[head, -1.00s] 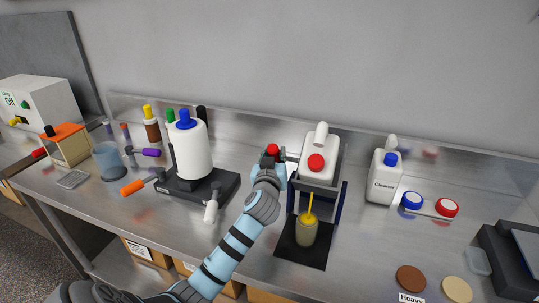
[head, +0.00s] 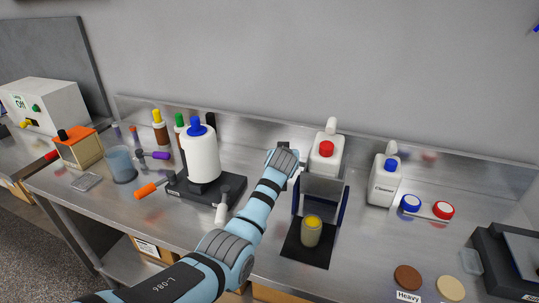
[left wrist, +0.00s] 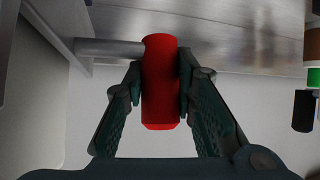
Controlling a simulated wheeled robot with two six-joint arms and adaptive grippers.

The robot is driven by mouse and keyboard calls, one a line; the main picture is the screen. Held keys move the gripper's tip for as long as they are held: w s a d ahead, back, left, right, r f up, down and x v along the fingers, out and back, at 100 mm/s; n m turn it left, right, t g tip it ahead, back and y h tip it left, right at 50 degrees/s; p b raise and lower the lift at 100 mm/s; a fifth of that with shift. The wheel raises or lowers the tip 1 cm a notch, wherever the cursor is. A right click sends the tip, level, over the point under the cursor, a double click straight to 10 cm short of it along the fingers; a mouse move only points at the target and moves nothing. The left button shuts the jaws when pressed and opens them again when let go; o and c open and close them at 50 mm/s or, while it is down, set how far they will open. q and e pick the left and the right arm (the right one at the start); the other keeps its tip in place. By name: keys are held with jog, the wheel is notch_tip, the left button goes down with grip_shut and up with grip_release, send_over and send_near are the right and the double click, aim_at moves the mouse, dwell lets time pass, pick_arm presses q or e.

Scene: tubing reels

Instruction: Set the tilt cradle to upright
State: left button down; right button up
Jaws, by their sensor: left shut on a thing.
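The tilt cradle (head: 319,190) stands right of centre in the head view. It holds a white bottle (head: 322,163) with a red cap (head: 326,149), which stands about upright. A small cup (head: 311,231) with yellow contents sits below in front, on a black base; no stream falls into it. My left gripper (left wrist: 160,85) is shut on a red handle (left wrist: 160,112) at the end of a grey rod (left wrist: 110,48) in the left wrist view. In the head view my own wrist hides the fingers and handle, left of the cradle. My right gripper is not in view.
A white Cleaner bottle (head: 384,181) and blue and red caps (head: 442,210) stand to the right. A white bottle with a blue cap (head: 196,129) on a black stand (head: 227,190) is left of my arm. Brown and cream discs (head: 408,277) lie at the front right.

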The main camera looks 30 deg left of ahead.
pick_arm(q)
jog(key=shift+w+f+g, duration=0.1)
jog(key=shift+w+g, duration=0.35)
jog(key=shift+g, duration=0.05)
jog(key=shift+w+f+g, duration=0.15)
jog(key=shift+g, duration=0.15)
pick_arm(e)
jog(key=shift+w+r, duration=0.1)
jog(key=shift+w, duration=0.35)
pick_arm(q)
jog(key=shift+f, duration=0.1)
jog(key=c, duration=1.5)
grip_release()
jog(key=shift+w, duration=0.1)
jog(key=shift+o, duration=1)
jog(key=shift+w+f, duration=0.15)
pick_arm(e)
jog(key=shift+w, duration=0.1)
pick_arm(q)
jog(key=v, duration=1.2)
jog(key=shift+a+r, duration=0.15)
jog(key=shift+r, duration=0.1)
